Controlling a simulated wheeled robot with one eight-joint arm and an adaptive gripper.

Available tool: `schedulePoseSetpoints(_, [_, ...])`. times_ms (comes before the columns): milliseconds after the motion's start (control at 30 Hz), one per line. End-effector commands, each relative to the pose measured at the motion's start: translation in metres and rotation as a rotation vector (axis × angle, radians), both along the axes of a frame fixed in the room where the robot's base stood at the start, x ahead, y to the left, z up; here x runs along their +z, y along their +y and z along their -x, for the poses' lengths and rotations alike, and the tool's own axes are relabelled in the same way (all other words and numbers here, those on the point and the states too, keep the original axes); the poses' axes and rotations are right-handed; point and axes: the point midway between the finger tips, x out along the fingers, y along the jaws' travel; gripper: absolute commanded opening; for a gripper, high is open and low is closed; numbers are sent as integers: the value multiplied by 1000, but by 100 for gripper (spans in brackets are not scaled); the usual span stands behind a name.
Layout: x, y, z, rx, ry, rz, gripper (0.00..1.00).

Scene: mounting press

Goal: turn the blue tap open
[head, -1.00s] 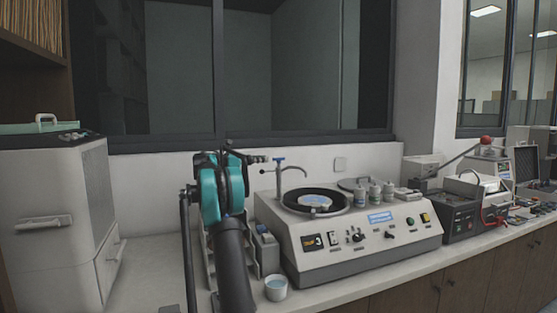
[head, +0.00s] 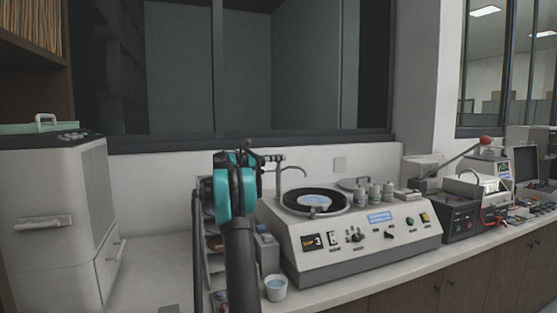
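The tap (head: 294,170) stands at the back left corner of the white polishing machine, its thin grey spout curving over the round dark bowl. Its blue handle is hidden behind the end of my gripper in the head view. My gripper (head: 279,158) is at the top of the tap, reaching in from the left. It overlaps the handle in the picture, but I cannot tell whether it touches it. The fingers are too small and dark to show whether they are open or shut.
The polishing machine (head: 365,245) has a sloped panel of knobs and switches. Several small bottles (head: 374,194) stand on its right side. A white cup of blue liquid (head: 275,288) sits in front. A large white cabinet (head: 50,220) stands at left, with clear counter beside it.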

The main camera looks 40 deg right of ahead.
Motion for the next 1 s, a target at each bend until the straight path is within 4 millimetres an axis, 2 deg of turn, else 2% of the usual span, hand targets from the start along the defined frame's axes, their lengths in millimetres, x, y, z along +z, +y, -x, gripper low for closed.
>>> schedulePoseSetpoints(33, [0,0,0,0,0,0,12])
schedulePoseSetpoints(133, [0,0,0,0,0,0,0])
schedulePoseSetpoints(633, [0,1,1,55,0,0,0])
schedulePoseSetpoints(1000, [0,0,3,326,0,0,0])
